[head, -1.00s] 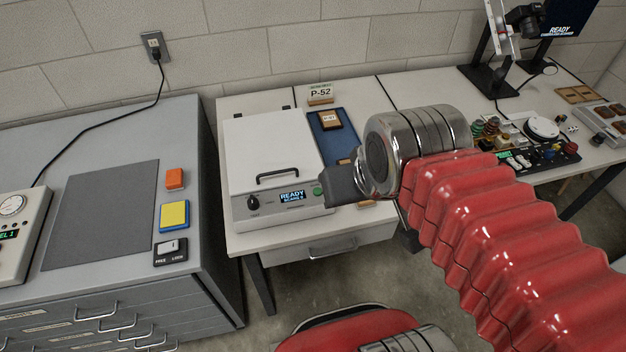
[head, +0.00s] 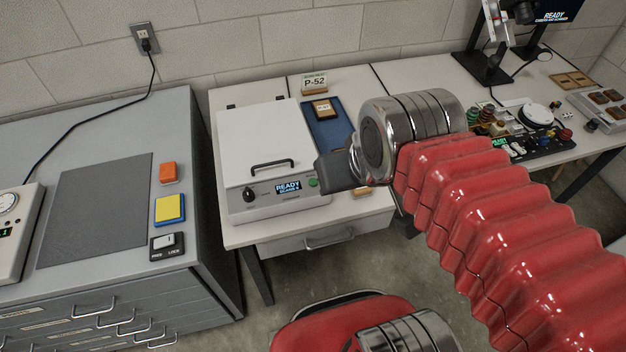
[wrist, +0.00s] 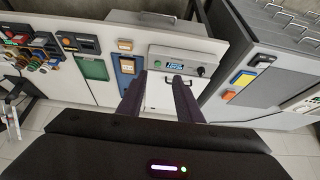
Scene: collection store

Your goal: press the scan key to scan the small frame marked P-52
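The white scanner (head: 265,145) stands on the bench with its lid down. Its display (head: 289,187) reads READY with a smaller line below. The green key (head: 313,182) is at the right end of its front panel. My gripper (head: 320,172) is just above and beside that key; contact cannot be told. In the wrist view my gripper (wrist: 159,79) has its two dark fingers apart, with nothing between them, pointing at the scanner front. A P-52 sign (head: 314,83) stands behind. A small wooden frame (head: 323,109) lies on the blue tray (head: 337,128); its label is unclear. The scanner's inside is hidden.
A grey drawer cabinet (head: 120,265) stands at left, with an orange block (head: 168,173), a yellow block (head: 170,209) and a FREE/LOCK switch (head: 167,246). At right are a control panel (head: 530,150) and a camera stand (head: 487,65). A red seat (head: 320,320) is below.

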